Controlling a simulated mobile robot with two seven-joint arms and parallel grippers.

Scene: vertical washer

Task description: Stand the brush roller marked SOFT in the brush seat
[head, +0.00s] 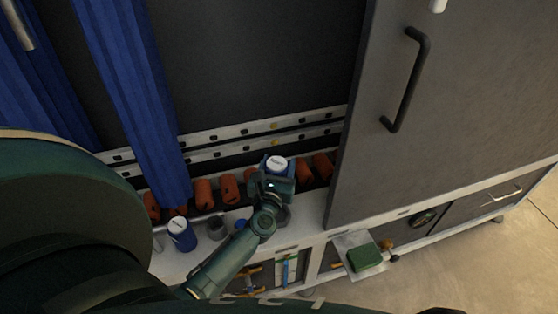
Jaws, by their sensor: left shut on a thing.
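My left gripper (277,184) is shut on a blue roller with a white top (277,163), held upright above the white ledge in front of the orange rollers. Lettering on its top is too small to read. A second blue roller with a white top (181,233) stands on the ledge to the left. A grey cup-like seat (217,228) is between them. Another grey round part (283,216) shows just below my gripper, partly hidden by it. I cannot tell which of these is the brush seat. My right gripper is not in view.
Orange rollers (203,193) line the back of the white ledge (310,215). Blue curtain strips (130,90) hang at the left. A grey door with a black handle (408,80) closes off the right. A green block (364,257) lies on a pale sheet below the ledge.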

